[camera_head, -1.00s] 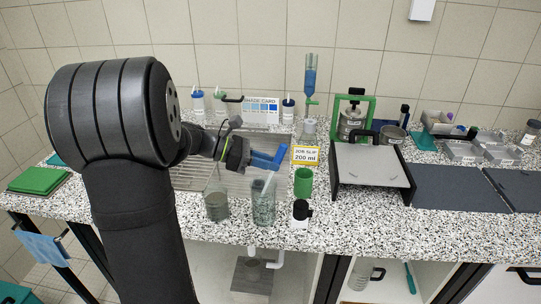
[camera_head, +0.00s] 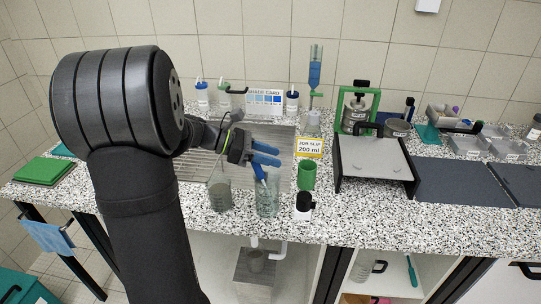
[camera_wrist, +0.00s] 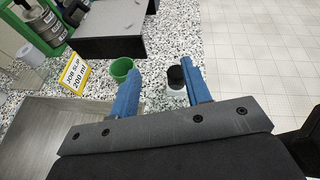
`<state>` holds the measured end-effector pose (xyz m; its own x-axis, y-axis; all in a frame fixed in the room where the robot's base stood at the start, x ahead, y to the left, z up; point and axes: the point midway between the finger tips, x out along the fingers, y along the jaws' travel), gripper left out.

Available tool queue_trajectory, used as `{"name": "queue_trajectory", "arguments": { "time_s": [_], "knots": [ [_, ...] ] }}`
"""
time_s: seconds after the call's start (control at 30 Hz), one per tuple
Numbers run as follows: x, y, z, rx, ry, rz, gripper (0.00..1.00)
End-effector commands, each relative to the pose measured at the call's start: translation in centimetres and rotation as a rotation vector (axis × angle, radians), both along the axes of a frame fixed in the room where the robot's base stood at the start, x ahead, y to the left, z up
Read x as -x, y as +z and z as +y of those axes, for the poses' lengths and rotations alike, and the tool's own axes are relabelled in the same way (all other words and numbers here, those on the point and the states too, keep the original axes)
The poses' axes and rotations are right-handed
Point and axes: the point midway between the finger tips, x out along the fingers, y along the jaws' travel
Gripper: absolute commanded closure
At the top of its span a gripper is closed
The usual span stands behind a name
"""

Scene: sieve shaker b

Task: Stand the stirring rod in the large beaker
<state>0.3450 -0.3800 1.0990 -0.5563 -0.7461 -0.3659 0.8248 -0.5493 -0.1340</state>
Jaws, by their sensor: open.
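The taller clear beaker (camera_head: 267,200) stands near the counter's front edge in the head view. In the wrist view my gripper (camera_wrist: 161,78) is open, with nothing held between the fingers.
A green cup (camera_head: 306,176) and a black-capped bottle (camera_head: 303,206) stand right of the taller beaker. A yellow job slip (camera_head: 309,148) is behind them. A grey platform (camera_head: 374,160) stands further right. The metal sink drainer (camera_head: 200,167) lies behind the beakers.

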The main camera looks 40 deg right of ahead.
Motion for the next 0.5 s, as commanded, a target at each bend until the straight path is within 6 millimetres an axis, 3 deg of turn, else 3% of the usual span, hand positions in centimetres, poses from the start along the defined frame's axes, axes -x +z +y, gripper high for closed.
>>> {"name": "queue_trajectory", "arguments": {
  "time_s": [0.17, 0.5],
  "knots": [
    [-1.7, 1.0, 2.1, 0.001, 0.005, -0.002, 0.56],
    [-6.3, 4.1, 8.4, 0.000, 0.004, -0.003, 0.56]
  ]
}}
